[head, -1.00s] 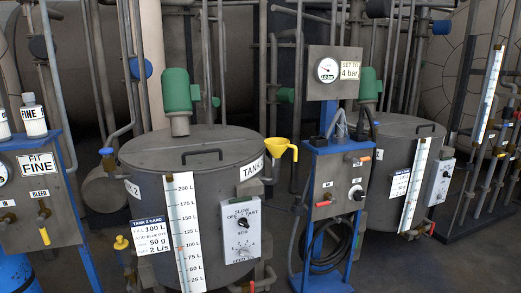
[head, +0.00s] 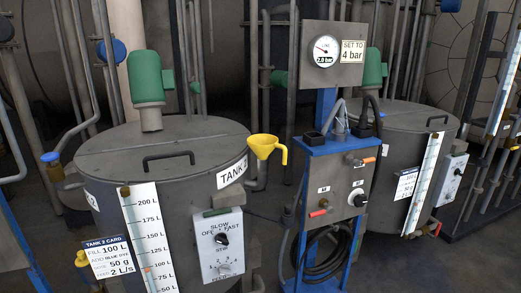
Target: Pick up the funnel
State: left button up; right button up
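The yellow funnel (head: 264,146) shows in the head view near the middle, at the right rim of the grey tank lid. Its wide mouth faces up and a yellow handle loop sticks out on its right side. It appears upright; what holds it from below is hard to make out. Neither of my grippers is in view.
The tank (head: 165,170) has a lid handle and a green motor (head: 147,88) on top. A control box (head: 221,244) is on its front. A blue-framed gauge stand (head: 337,150) is right of the funnel. A second tank (head: 412,125) stands beyond it.

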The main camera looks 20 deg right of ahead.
aim_at(262, 145)
jog(key=i+l+u, duration=0.1)
jog(key=l, duration=0.3)
jog(key=i+l, duration=0.15)
jog(key=l, duration=0.2)
jog(key=l+u, duration=0.45)
jog(key=l, duration=1.9)
